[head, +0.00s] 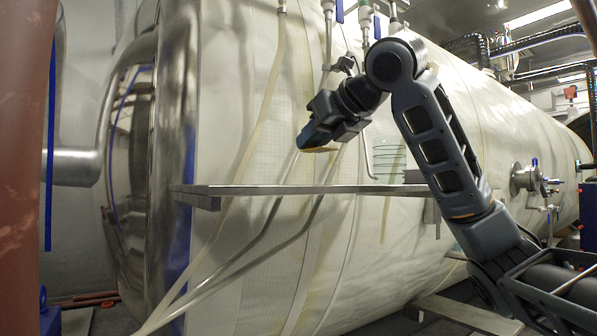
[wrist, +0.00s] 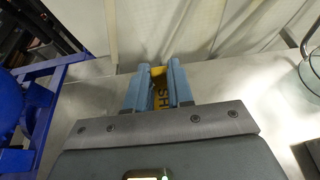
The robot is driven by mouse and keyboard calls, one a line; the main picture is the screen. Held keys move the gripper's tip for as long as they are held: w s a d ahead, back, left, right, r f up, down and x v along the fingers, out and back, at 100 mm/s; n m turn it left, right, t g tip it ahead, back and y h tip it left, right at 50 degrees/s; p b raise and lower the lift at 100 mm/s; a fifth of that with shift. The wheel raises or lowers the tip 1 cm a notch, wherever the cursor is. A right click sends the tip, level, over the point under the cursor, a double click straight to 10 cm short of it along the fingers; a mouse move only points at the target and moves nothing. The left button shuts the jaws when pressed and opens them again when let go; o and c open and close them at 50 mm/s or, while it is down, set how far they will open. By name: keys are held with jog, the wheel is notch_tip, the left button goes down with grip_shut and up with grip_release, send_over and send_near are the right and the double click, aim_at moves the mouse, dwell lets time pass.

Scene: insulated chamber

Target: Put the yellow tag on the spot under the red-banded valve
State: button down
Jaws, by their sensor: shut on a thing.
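My gripper (head: 308,140) is raised in front of the pale tank, above the narrow metal shelf (head: 270,189). In the wrist view, its two blue fingers (wrist: 158,76) are shut on the yellow tag (wrist: 161,98), which carries dark letters, partly hidden by the fingers. In the head view a thin yellow edge of the tag (head: 322,150) shows just under the fingers, apart from the shelf. I cannot make out a red band on any valve, nor a marked spot.
A stack of clear glass dishes (head: 390,160) stands on the shelf to the right of my gripper; clear glass (wrist: 313,72) also shows at the wrist view's right edge. Hoses hang down the tank. A blue frame (wrist: 42,75) is at left in the wrist view. The shelf's left part is bare.

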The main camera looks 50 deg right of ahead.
jog(key=a+f, duration=0.1)
jog(key=w+a, duration=0.1)
jog(key=shift+a+f, duration=0.5)
jog(key=shift+f, duration=1.95)
jog(key=shift+f+b, duration=0.15)
jog(key=shift+b, duration=0.15)
jog(key=c, duration=1)
grip_release()
jog(key=shift+s+r, duration=0.1)
jog(key=shift+r, duration=0.15)
jog(key=v, duration=1.1)
jog(key=shift+s+r+p, duration=0.1)
jog(key=shift+s+p, duration=0.2)
jog(key=shift+p, duration=0.05)
